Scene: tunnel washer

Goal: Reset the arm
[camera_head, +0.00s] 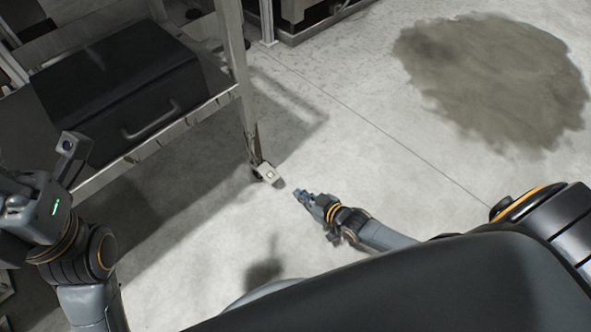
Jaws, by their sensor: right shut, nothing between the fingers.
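My right gripper (301,195) is shut and empty, held over the bare floor at the middle of the head view. Its forearm runs back to the right along the edge of my own body. A little gap separates its fingertips from the foot of a metal table leg. My left arm (85,255) is at the left edge of the view, bent, beside the table. The left gripper's fingers cannot be made out there.
A metal table (205,108) at the upper left carries a black case (118,90) with a handle. Its leg (246,125) stands close to my right gripper. A dark stain (490,80) marks the floor at the upper right. The floor (350,130) between is clear.

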